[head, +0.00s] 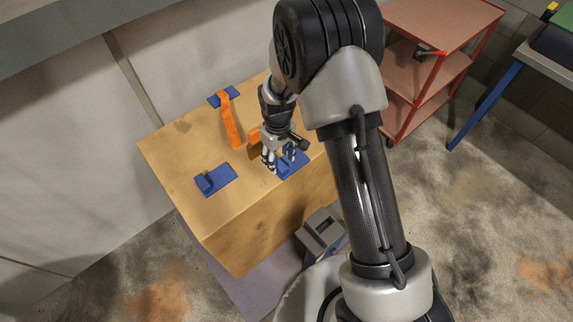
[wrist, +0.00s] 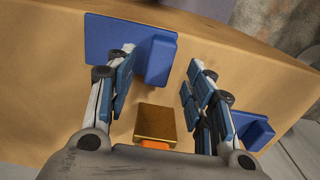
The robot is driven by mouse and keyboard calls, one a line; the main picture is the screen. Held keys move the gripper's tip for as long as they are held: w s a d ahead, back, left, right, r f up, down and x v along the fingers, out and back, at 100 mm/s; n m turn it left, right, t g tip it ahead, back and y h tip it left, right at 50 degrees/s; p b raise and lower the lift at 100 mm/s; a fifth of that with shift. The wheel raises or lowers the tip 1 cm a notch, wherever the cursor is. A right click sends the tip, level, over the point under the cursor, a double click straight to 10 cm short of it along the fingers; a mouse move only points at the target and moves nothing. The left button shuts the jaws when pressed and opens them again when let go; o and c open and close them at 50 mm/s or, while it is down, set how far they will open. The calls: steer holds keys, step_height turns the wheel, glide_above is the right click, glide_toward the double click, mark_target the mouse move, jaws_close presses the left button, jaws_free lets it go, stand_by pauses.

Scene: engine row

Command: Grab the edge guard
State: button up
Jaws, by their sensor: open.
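Three blue guard-like pieces lie on the tan box top: one at the front left (head: 216,179), one at the back (head: 224,97), and one at the right (head: 292,166), partly behind my gripper. I cannot tell which is meant as the edge guard. My gripper (head: 278,160) is open and points down by the right piece. In the wrist view, a blue piece with a raised block (wrist: 160,60) lies just past the fingertips (wrist: 161,58). Another blue piece (wrist: 254,130) shows beside the right finger, which partly hides it. Nothing is visibly held.
An orange strap (head: 230,121) runs from the back blue piece across the tan box (head: 185,150). A brown and orange block (head: 254,143) is left of my gripper; a similar block (wrist: 155,121) shows between the finger bases. A red cart (head: 430,65) stands behind right.

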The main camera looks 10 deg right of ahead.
mark_target(280, 164)
step_height(280, 164, down, 4)
steer(key=shift+f+b, duration=0.1)
steer(key=shift+b, duration=0.3)
steer(key=shift+c, duration=0.3)
jaws_close()
steer(key=shift+r, duration=0.25)
